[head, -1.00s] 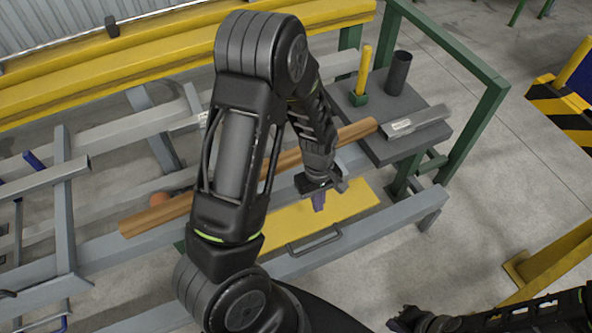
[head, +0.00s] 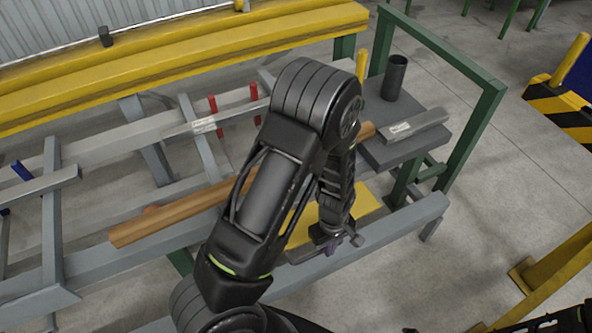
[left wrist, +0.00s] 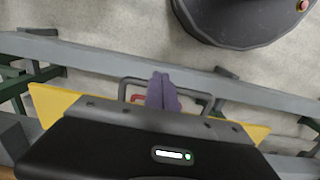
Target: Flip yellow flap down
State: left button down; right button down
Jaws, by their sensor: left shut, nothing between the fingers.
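The yellow flap (head: 369,203) sits at the front of the runout table, partly hidden behind my left arm. Its angle is hard to tell. In the left wrist view its yellow plate (left wrist: 52,102) shows on both sides of my wrist, with a grey bar handle (left wrist: 124,90) along its edge. My left gripper (head: 354,241) is at the flap's front edge. Its purple fingertips (left wrist: 163,90) are shut and empty, overlapping the handle in the wrist view; contact is unclear. My right arm shows at the bottom right corner, its gripper almost wholly cut off.
A brown bar (head: 170,217) lies along the table behind the flap. A grey plate (head: 385,152) at the right end carries a dark cylinder (head: 396,78) and a labelled metal block (head: 415,125). A green frame (head: 470,135) stands at the right. Grey front rail (head: 415,215) borders open floor.

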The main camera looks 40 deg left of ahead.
pick_arm(q)
jog(key=shift+d+f+b, duration=0.15)
jog(key=shift+f+b, duration=0.15)
jog(key=shift+f, duration=0.4)
jog(key=s+d+r+p, duration=0.3)
jog(key=d+r, duration=0.4)
jog(key=r, duration=0.1)
jog(key=shift+s+r+p, duration=0.25)
jog(key=shift+s+p, duration=0.1)
jog(key=shift+s, duration=0.05)
dwell(0.5)
